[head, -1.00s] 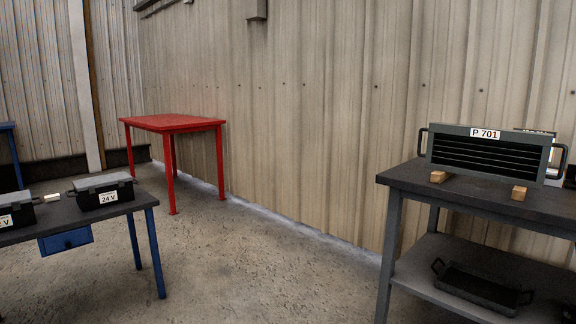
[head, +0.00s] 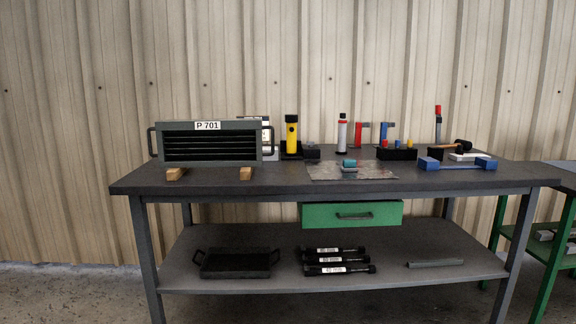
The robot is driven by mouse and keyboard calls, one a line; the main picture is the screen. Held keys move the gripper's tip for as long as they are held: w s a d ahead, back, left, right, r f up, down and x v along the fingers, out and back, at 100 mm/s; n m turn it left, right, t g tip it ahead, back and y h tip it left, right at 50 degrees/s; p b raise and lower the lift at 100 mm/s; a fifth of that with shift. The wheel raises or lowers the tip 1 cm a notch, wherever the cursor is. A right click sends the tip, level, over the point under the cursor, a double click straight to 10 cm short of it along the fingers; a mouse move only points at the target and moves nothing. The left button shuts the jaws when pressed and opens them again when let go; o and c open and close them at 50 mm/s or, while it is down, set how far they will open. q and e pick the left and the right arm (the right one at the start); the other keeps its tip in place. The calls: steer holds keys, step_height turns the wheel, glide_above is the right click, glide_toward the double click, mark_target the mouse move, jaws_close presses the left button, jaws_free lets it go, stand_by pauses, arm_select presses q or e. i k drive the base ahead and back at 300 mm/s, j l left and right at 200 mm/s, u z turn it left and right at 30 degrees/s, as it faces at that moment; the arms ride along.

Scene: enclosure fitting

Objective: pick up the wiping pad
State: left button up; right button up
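No thing in the head view is clearly labelled as the wiping pad. A small teal block (head: 349,162) with a greyish lower part lies on a stained, flat mat (head: 375,172) at the middle of the dark workbench (head: 270,180); it may be the pad, but it is too small to tell. A flat white piece (head: 466,157) lies at the bench's right rear, beside a hammer. Neither of my grippers is in view.
A louvred panel marked P 701 (head: 210,128) stands on wooden blocks at the bench's left. A yellow torch (head: 292,133), a white-and-red tube (head: 342,134) and clamps stand at the back. A blue vise-like tool (head: 457,165) lies right. A green drawer (head: 352,213) hangs below.

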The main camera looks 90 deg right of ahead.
mark_target(348, 164)
steer(key=z, duration=3.15)
steer(key=i+u, duration=0.25)
steer(key=i, duration=0.15)
steer(key=i+l+u, duration=0.15)
steer(key=i+u, duration=0.15)
steer(key=i+l+u, duration=0.25)
steer(key=i, duration=0.25)
